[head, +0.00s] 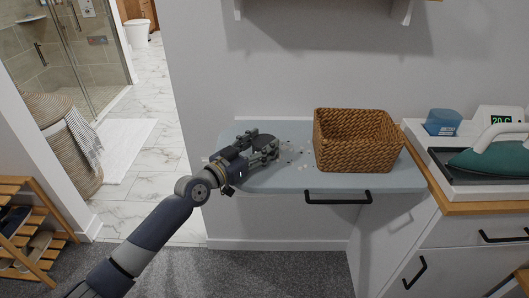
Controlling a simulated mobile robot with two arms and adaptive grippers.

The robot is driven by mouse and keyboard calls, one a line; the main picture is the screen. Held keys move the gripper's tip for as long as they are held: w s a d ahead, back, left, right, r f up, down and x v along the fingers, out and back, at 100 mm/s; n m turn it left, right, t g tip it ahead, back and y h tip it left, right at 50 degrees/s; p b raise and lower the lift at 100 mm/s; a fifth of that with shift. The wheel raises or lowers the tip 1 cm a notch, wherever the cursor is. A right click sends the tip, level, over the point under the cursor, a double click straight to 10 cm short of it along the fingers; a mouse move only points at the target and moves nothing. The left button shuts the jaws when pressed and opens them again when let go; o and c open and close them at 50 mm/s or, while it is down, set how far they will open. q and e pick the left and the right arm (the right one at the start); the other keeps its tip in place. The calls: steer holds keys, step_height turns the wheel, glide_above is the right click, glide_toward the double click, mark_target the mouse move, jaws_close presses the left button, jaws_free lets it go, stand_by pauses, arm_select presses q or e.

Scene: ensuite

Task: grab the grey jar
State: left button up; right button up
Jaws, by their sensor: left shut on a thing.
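My left gripper (268,151) reaches in from the lower left, over the left part of the grey-blue counter (330,182). It is shut on the grey jar (265,141), which shows only as a small dark grey rounded shape between the fingers. The fingers hide most of the jar, and I cannot tell whether it still touches the counter. My right gripper is not in view.
A brown wicker basket (355,150) stands on the counter right of my left gripper. Small dark and pale bits lie between them. Further right are a blue container (442,122) and an iron (495,152). A wooden shoe rack (30,215) stands at the left.

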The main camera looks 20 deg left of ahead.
mark_target(261, 144)
arm_select(q)
steer(key=shift+r, duration=0.2)
steer(key=shift+s+r, duration=0.15)
steer(key=shift+r, duration=0.05)
step_height(261, 144, up, 6)
steer(key=shift+r+p, duration=0.2)
steer(key=shift+p, duration=0.25)
steer(key=s+d, duration=0.2)
steer(key=s, duration=0.7)
steer(key=s+d, duration=0.3)
steer(key=s, duration=0.7)
steer(key=shift+d+b, duration=0.25)
steer(key=shift+b, duration=0.2)
